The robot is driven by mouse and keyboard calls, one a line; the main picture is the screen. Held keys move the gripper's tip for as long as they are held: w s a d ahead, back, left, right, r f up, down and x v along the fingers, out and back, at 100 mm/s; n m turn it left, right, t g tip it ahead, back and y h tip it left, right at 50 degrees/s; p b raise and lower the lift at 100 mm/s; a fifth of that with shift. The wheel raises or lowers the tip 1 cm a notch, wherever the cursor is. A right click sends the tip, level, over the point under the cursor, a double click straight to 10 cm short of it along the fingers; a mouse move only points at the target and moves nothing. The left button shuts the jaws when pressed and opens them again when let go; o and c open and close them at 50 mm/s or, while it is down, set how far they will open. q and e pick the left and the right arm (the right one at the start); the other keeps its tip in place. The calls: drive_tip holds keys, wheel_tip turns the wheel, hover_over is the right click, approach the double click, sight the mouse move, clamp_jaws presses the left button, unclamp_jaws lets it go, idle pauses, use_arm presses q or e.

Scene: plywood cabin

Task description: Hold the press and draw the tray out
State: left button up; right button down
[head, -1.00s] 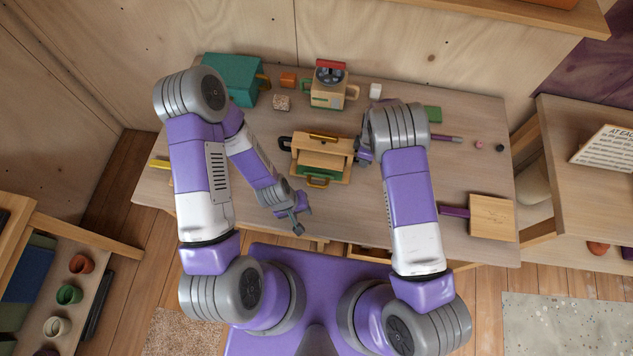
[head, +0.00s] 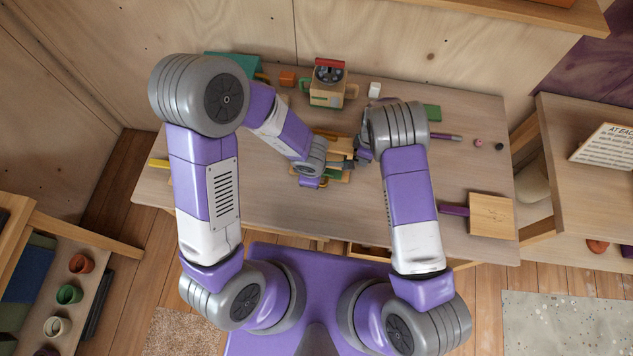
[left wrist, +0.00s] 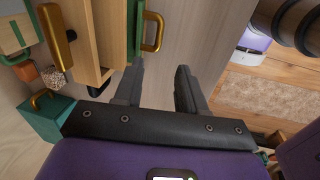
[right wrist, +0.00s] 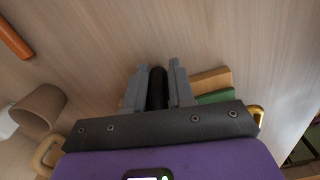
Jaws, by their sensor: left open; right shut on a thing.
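The wooden press (head: 345,146) stands mid-table, largely hidden by my left arm in the head view. The left wrist view shows its wooden body (left wrist: 112,35), a brass bar (left wrist: 57,38) and the green-fronted tray (left wrist: 138,28) with a brass handle (left wrist: 153,32). My left gripper (left wrist: 160,72) is open and empty, its fingertips a little short of the tray handle. My right gripper (right wrist: 158,75) is shut on a dark bar (right wrist: 157,90) at the press's right side. Green and wooden parts show beside its fingers.
A toy machine with a red top (head: 328,85), an orange block (head: 288,78) and a white block (head: 374,90) stand behind the press. A teal box (head: 232,66) is at the back left. A square wooden board (head: 492,216) lies at the right. The table's front left is clear.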

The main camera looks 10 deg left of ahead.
use_arm(q)
drive_tip(key=f, duration=0.3)
drive_tip(key=w+f, duration=0.1)
drive_tip(key=f, duration=0.3)
drive_tip(key=w+f, duration=0.1)
drive_tip(key=f, duration=0.3)
drive_tip(key=shift+w+d+f, duration=0.15)
drive_tip(key=shift+d, duration=0.05)
clamp_jaws()
idle(0.3)
